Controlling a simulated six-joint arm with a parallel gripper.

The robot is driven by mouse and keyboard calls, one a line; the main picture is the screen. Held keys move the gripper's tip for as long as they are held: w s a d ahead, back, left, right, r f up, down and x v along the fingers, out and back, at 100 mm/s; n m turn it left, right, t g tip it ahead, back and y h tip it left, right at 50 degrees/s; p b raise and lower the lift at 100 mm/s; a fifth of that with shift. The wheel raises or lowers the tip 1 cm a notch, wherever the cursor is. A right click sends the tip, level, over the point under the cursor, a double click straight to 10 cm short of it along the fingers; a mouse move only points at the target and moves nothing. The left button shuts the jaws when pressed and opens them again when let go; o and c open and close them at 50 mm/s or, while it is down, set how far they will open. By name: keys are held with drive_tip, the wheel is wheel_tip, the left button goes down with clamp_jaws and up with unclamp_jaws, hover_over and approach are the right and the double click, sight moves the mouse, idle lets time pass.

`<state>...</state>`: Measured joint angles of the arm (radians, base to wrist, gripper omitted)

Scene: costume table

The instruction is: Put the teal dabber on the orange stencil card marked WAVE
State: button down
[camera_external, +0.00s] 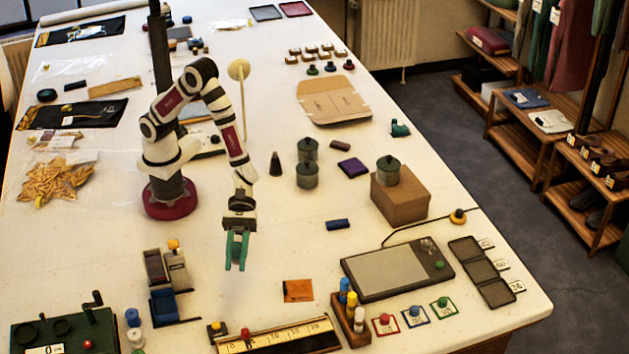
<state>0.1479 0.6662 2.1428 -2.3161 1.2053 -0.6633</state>
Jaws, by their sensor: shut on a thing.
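My gripper (236,262) hangs fingers-down above the white table, left of the orange stencil card. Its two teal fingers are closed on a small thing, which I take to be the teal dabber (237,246). The dabber is mostly hidden, and its colour blends with the fingers. The orange stencil card (298,291) lies flat and bare on the table, to the right of and nearer the camera than my gripper. Its dark marking is too small to read. The gripper is apart from the card.
A ruler-like box (280,338) lies in front of the card. A wooden stand (345,318) with coloured dabbers is at its right. Red, blue and green cards (415,316) and a grey tablet (395,268) lie further right. Blue holders (165,305) stand left. Table between gripper and card is clear.

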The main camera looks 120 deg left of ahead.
hover_over(285, 299)
drive_tip(key=shift+g, duration=0.3)
wheel_tip(285, 299, down, 7)
drive_tip(key=shift+d+r, duration=0.1)
drive_tip(key=shift+d, duration=0.05)
wheel_tip(285, 299, down, 4)
drive_tip(key=shift+w, duration=0.15)
drive_tip(key=c, duration=0.7)
unclamp_jaws()
